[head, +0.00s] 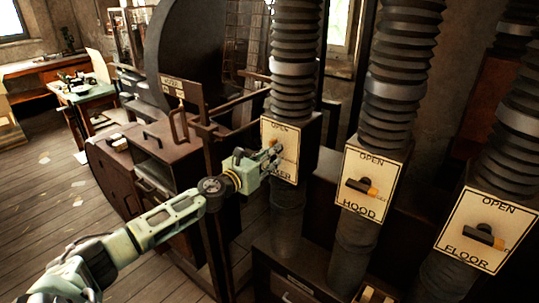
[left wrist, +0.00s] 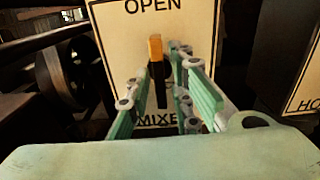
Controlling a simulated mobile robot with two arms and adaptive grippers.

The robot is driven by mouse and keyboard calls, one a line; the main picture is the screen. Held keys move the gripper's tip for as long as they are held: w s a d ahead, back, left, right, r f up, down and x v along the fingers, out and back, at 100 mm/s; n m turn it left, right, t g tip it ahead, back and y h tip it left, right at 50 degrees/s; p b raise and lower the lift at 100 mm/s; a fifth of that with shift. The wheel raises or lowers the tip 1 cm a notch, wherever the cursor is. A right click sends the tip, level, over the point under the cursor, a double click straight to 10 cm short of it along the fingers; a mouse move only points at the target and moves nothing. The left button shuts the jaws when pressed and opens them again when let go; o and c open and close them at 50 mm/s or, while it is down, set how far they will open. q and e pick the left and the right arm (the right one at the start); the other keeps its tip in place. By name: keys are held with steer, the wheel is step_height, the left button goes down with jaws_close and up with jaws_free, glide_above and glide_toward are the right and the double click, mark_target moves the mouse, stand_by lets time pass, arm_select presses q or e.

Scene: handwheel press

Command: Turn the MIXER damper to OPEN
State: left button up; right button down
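The MIXER damper plate (head: 267,130) is cream with OPEN at its top, and is partly hidden by my left gripper in the head view. In the left wrist view, the plate (left wrist: 205,30) shows the MIXER lever (left wrist: 157,72) standing upright, its orange tip up toward OPEN. My left gripper (head: 277,154) is at the plate. In the left wrist view, the fingers of my left gripper (left wrist: 158,100) stand apart on either side of the lever, with gaps visible between them and it. Whether one touches it elsewhere is unclear. My right gripper's fingers do not show.
The HOOD plate (head: 372,178) and FLOOR plate (head: 485,232) stand to the right, both with levers lying roughly sideways, orange tips right. Ribbed ducts (head: 403,60) rise above. A dark cabinet and railing (head: 210,130) lie left of the MIXER duct. Open wooden floor (head: 40,190) is further left.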

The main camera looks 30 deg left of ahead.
arm_select(q)
steer(key=shift+o, duration=0.4)
steer(key=shift+r, duration=0.1)
steer(key=shift+s, duration=0.1)
steer(key=s+a, duration=0.1)
steer(key=s, duration=1)
steer(key=shift+s, duration=0.35)
